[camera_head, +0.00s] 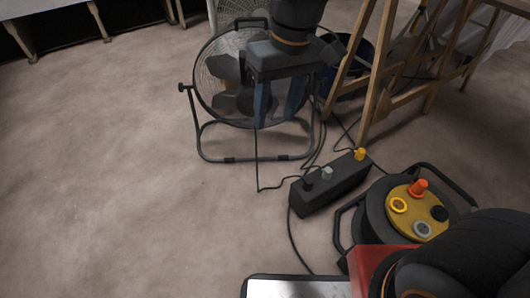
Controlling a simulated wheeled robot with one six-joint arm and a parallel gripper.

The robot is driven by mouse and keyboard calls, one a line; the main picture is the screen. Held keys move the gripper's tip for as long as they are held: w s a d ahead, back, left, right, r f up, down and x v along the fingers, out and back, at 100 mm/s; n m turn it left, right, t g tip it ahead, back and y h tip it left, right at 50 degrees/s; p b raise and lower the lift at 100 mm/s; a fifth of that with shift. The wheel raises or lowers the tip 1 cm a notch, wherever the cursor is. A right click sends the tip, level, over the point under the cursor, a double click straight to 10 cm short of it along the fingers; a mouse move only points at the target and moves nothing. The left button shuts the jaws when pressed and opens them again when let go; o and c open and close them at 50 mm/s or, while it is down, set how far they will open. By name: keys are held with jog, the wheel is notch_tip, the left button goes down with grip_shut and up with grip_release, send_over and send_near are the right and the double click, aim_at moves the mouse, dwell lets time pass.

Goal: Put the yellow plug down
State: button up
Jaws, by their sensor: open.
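The yellow plug (360,154) stands at the far right end of a long black socket box (325,190) on the floor. Its lower part is hidden from this angle, so I cannot tell how deep it sits. My gripper (275,120) hangs in front of the fan, up and left of the plug in the picture. Its two bluish fingers are apart with nothing between them, and it does not touch the plug.
A grey plug (327,173) and a black plug (308,184) stand on the same box. A cable reel (375,217) with an orange plug (418,187) lies right of it. A floor fan (222,80) and wooden trestle (372,75) stand behind, with loose cables between. Floor at left is clear.

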jog(key=s+a+r, duration=0.1)
jog(key=s+r, duration=0.1)
jog(key=s, duration=1.1)
jog(key=shift+s+a+y, duration=0.3)
